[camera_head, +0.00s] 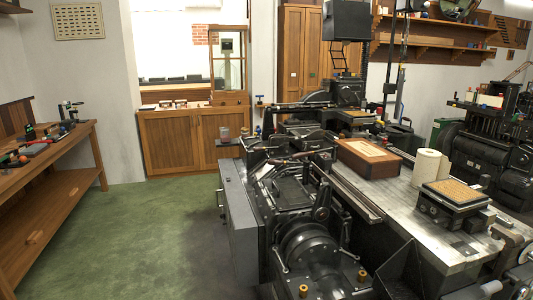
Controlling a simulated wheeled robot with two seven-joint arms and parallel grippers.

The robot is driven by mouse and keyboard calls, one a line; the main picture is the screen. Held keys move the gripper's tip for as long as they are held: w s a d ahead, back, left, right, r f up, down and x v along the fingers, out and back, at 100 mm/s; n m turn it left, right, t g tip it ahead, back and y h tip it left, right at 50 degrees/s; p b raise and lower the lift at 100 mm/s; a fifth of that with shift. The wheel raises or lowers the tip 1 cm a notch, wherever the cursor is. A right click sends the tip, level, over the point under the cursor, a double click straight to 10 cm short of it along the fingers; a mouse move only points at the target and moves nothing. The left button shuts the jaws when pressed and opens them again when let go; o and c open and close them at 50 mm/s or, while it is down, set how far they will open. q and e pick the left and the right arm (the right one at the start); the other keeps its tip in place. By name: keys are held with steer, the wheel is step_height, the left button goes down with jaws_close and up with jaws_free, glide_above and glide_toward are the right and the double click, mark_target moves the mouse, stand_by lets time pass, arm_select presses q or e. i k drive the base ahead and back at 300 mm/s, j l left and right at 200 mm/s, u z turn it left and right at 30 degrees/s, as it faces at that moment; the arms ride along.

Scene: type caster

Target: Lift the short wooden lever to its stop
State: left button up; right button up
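A black type-casting machine (305,230) stands in the middle foreground, with a large round wheel or drum at its front. A thin brownish bar (303,156) crosses its upper part. Another thin bar (300,104) lies across the machine part behind it. I cannot tell whether either is the short wooden lever; no lever is clear at this size. Neither of my grippers shows in the head view.
A metal worktop (400,205) at right holds a wooden box (368,160), white paper rolls (430,167) and a small black device (454,206). A wooden bench (50,150) with tools stands left. Green floor (150,235) lies open between. Wooden cabinets (190,140) stand behind.

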mark_target(280, 147)
steer(key=j+z, duration=0.15)
steer(key=z, duration=1.05)
steer(key=i+j, duration=0.15)
steer(key=j, duration=0.2)
steer(key=i+j, duration=0.15)
steer(key=j, duration=0.25)
steer(key=i+j, duration=0.15)
steer(key=j, duration=0.2)
steer(key=i+j, duration=0.15)
steer(key=j, duration=0.2)
steer(key=i+j, duration=0.15)
steer(key=j, duration=0.25)
steer(key=i+j, duration=0.15)
steer(key=j, duration=0.2)
